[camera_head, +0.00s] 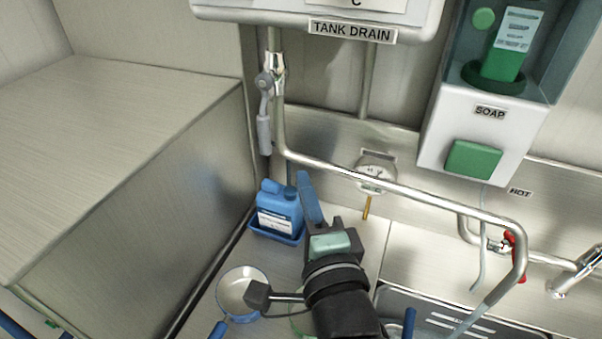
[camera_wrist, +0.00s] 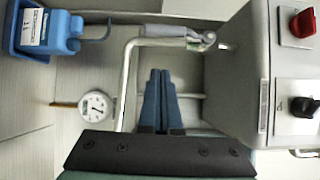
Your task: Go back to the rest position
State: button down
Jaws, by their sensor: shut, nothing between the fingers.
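My gripper (camera_head: 310,195) reaches over the steel counter in the head view, with its blue fingers pointing up and away toward the back wall. The wrist view shows the two blue fingers of my gripper (camera_wrist: 160,95) side by side and closed, with nothing between them. The fingers appear near a bent steel pipe (camera_wrist: 128,75) in that view; I cannot tell the gap. No object is held.
A blue jug (camera_head: 278,212) stands in a blue tray left of my gripper. A dial gauge (camera_head: 376,172), a long pipe (camera_head: 420,197), a soap dispenser (camera_head: 480,130) and a sink (camera_head: 440,315) are to the right. A steel cabinet (camera_head: 150,210) fills the left.

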jog(key=v, duration=0.4)
jog(key=s+r+n+t+h, duration=0.2)
jog(key=r+n+t, duration=0.3)
jog(key=r, duration=1.2)
jog(key=s+r+n+t+h, duration=0.3)
jog(key=r+n, duration=0.7)
jog(key=r, duration=0.7)
jog(key=shift+s+d+t+b, duration=0.4)
jog(key=shift+s+t, duration=0.15)
jog(key=shift+t, duration=0.45)
